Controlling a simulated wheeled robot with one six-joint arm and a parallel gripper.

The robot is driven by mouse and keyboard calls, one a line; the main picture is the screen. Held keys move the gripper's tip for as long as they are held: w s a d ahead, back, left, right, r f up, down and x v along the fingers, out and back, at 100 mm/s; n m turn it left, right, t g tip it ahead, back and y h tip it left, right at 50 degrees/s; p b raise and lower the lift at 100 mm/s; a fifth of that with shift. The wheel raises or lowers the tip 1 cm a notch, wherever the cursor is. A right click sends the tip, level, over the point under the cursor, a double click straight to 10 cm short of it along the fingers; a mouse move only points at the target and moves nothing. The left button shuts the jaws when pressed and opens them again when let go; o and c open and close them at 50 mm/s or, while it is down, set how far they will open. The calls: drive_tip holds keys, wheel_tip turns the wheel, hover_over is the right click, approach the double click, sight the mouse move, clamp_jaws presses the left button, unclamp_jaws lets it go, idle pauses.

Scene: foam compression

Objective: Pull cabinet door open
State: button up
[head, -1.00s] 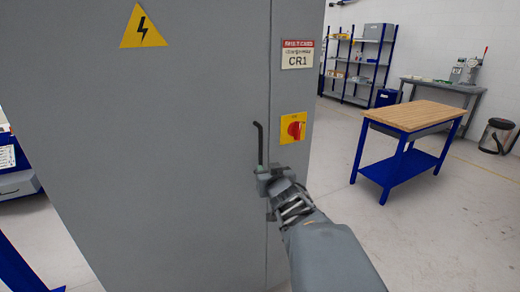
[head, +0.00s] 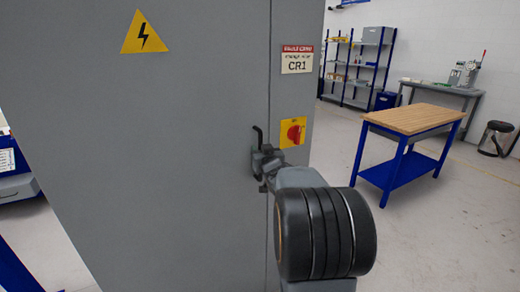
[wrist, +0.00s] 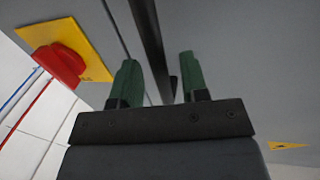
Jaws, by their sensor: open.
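The grey cabinet door (head: 190,150) stands shut, with a yellow lightning sign (head: 145,33) at upper left. Its dark handle (head: 257,133) is a thin bar near the door's right edge. In the wrist view the handle (wrist: 148,40) runs between the two green fingers of my gripper (wrist: 157,82). The fingers are apart, one on each side of the bar, and a gap shows at the right finger. In the head view my gripper (head: 263,160) is at the handle, and my arm hides part of the door's lower right.
A red rotary switch (head: 295,131) on a yellow plate is just right of the handle, beside the door seam. A wood-topped blue table (head: 412,117) stands to the right, with shelves (head: 358,65) behind. Open floor lies between cabinet and table.

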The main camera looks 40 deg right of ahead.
drive_tip(key=shift+w+d, duration=0.2)
drive_tip(key=shift+w, duration=0.45)
clamp_jaws()
